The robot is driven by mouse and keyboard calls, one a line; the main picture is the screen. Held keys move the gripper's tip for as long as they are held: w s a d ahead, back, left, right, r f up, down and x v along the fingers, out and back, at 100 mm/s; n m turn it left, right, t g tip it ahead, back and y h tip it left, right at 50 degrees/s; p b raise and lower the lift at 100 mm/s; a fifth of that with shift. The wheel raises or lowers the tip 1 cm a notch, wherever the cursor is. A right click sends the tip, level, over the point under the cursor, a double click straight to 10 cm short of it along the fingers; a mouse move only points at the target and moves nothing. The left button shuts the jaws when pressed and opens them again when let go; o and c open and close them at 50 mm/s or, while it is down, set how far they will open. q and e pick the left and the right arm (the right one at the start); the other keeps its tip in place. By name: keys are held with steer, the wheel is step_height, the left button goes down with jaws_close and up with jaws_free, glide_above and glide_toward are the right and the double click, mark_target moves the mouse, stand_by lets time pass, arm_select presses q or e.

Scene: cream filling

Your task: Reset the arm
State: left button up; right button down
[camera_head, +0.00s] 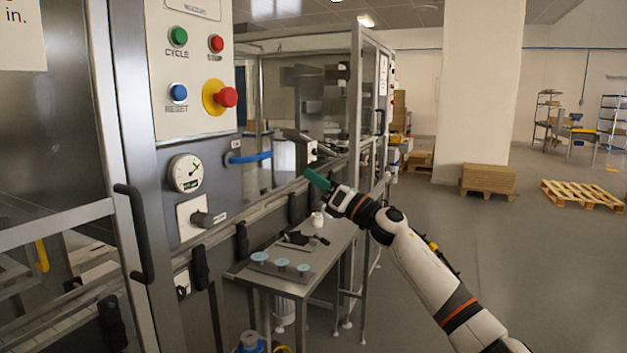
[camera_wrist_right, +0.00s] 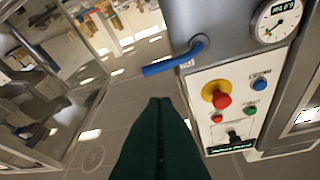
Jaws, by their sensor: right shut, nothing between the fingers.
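My right gripper (camera_head: 318,180) is shut and empty, its green fingers together. It is raised in front of the machine, above the small metal side table, with my arm coming in from the lower right. In the right wrist view the closed green fingers (camera_wrist_right: 160,110) point up the picture, apart from the machine's panel on the right. My left gripper is not in the head view.
The control panel (camera_head: 205,130) has green, red and blue buttons and a red emergency stop (camera_head: 227,97). A blue handle (camera_head: 250,157) sticks out beside it. The side table (camera_head: 320,262) holds pale blue-topped pieces and a dark tool. Open floor lies to the right.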

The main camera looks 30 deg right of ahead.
step_height(320, 180, down, 32)
steer(key=w+d+r+m+g+h+p, duration=0.1)
steer(key=m+g+h+p, duration=0.15)
steer(key=m+h, duration=0.9)
steer(key=s+f+m+g+p, duration=0.15)
steer(key=s+f+m, duration=0.5)
steer(key=f, duration=0.65)
steer(key=s+f+m+g+p, duration=0.1)
steer(key=s+f+m+g, duration=0.2)
steer(key=s+f+m, duration=0.75)
steer(key=s+a+f+m+g+p, duration=0.1)
steer(key=s+a+f+g, duration=0.2)
steer(key=s+f, duration=0.8)
steer(key=s+a+f+m+g, duration=0.1)
steer(key=s+a+f+g, duration=0.15)
steer(key=s+f, duration=0.9)
steer(key=s+a+f+m+g, duration=0.1)
steer(key=s+g, duration=0.1)
steer(key=s, duration=0.7)
steer(key=s+a+f+m+g+p, duration=0.1)
steer(key=s+a+f+m+g, duration=0.1)
steer(key=s, duration=0.6)
steer(key=s+a+f+m+g, duration=0.1)
steer(key=s+a+f+g, duration=0.1)
steer(key=s, duration=0.7)
steer(key=shift+s+a+m+p, duration=0.15)
steer(key=shift+s+m+p, duration=0.15)
steer(key=shift+m, duration=0.05)
